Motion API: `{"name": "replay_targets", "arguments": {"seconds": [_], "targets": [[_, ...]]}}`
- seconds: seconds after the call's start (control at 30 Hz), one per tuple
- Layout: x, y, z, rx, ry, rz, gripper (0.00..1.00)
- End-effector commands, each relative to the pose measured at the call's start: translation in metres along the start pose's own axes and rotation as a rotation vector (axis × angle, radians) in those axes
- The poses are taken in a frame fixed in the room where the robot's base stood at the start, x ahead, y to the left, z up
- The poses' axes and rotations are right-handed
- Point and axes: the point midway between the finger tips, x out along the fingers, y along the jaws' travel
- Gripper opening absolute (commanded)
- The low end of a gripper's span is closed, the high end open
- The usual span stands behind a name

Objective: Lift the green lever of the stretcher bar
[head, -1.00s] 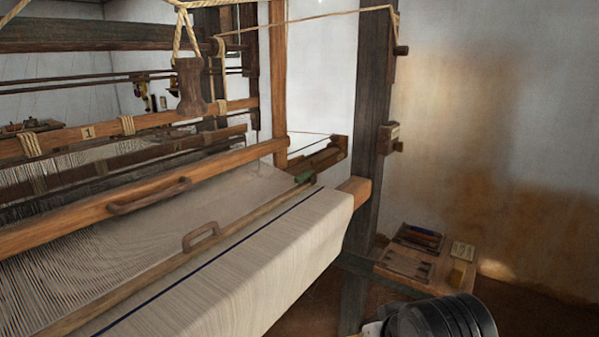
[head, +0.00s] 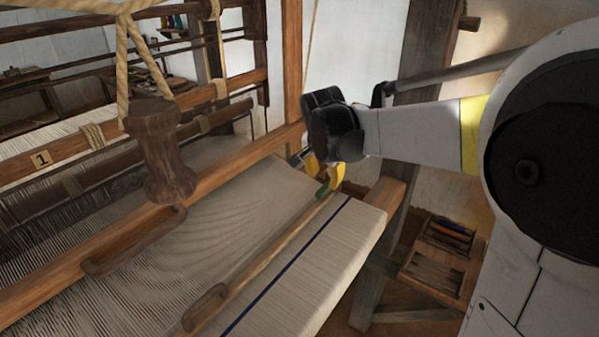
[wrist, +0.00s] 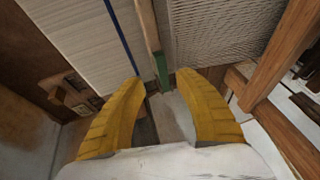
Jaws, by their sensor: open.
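The stretcher bar (head: 262,258) is a long wooden bar lying across the pale cloth, with a wooden handle (head: 205,306) on it. Its green lever (head: 324,190) is at the bar's far end, near the cloth's edge. In the wrist view the green lever (wrist: 161,70) shows just beyond and between the fingertips. My gripper (wrist: 158,76) is open, with yellow fingers on both sides of the lever's line and nothing between them. In the head view my gripper (head: 322,172) hangs close above the lever; contact cannot be told.
A wooden beam (head: 235,180) runs beside the bar, with a dark wooden block (head: 160,150) hanging on rope in front. The loom post (head: 400,100) stands behind my arm. A bench with a tool tray (head: 440,255) is at lower right.

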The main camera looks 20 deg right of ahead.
Motion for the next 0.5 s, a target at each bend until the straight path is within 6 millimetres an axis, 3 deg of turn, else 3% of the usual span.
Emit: {"name": "replay_targets", "arguments": {"seconds": [0.03,0.2,0.5], "targets": [[0.015,0.0,0.001,0.001,0.0,0.0,0.4],[0.047,0.0,0.0,0.0,0.0,0.0,0.4],[0.074,0.0,0.0,-0.001,0.0,-0.001,0.4]]}}
